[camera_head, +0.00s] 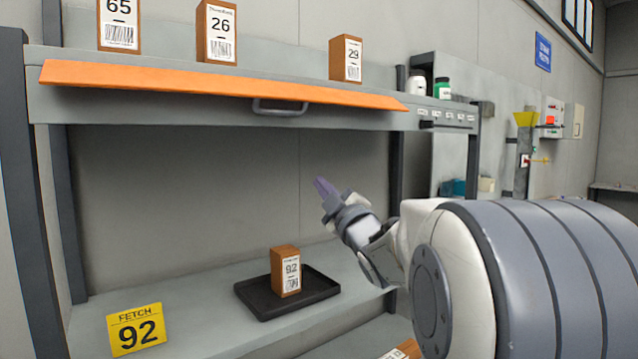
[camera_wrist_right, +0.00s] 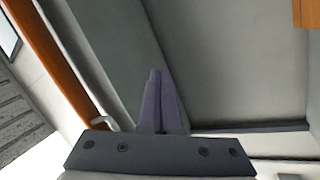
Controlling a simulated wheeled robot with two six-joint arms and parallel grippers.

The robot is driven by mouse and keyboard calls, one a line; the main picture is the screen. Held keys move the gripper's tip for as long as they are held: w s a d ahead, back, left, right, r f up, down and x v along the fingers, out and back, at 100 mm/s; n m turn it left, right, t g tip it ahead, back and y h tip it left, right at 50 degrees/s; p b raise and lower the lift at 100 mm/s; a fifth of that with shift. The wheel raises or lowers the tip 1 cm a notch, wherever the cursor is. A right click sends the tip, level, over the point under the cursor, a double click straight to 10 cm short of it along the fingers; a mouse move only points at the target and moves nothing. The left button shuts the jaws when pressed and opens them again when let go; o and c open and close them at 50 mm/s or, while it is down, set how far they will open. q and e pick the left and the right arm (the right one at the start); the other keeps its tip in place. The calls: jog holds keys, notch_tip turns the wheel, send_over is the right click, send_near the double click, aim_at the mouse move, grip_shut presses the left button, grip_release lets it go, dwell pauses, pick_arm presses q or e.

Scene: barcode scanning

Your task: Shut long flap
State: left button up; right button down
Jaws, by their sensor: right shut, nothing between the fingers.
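The long orange flap (camera_head: 220,82) runs along the front of the upper shelf, and its orange face is tilted outward. A grey handle (camera_head: 279,109) sits below its edge. In the right wrist view an orange strip (camera_wrist_right: 55,65) slants along the left, with a pale handle (camera_wrist_right: 104,118) beside it. My right gripper (camera_head: 321,187) is below the flap and to the right of the handle, apart from both. Its purple fingers (camera_wrist_right: 157,88) are together and empty. My left gripper is not in view.
Boxes 65 (camera_head: 119,22), 26 (camera_head: 216,32) and 29 (camera_head: 345,58) stand on the upper shelf behind the flap. Box 92 (camera_head: 285,270) stands on a black tray (camera_head: 258,300) below. A yellow FETCH 92 sign (camera_head: 136,329) is at the lower left.

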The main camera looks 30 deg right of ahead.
aim_at(349, 121)
jog(key=s+d+r+n+t+y+b, duration=0.2)
jog(key=s+d+r+n+t+y, duration=0.25)
jog(key=s+d+n, duration=0.35)
pick_arm(q)
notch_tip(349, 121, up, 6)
jog(key=p, duration=0.9)
pick_arm(e)
jog(key=shift+n, duration=0.3)
jog(key=x, duration=0.3)
jog(key=a+x, duration=0.1)
jog(key=x, duration=0.3)
jog(key=s+r+x, duration=0.1)
jog(key=x, duration=0.3)
jog(key=shift+a+r, duration=0.15)
jog(key=shift+a, duration=0.15)
jog(key=shift+s+r, duration=0.1)
jog(key=shift+s+r, duration=0.45)
jog(key=shift+r, duration=0.2)
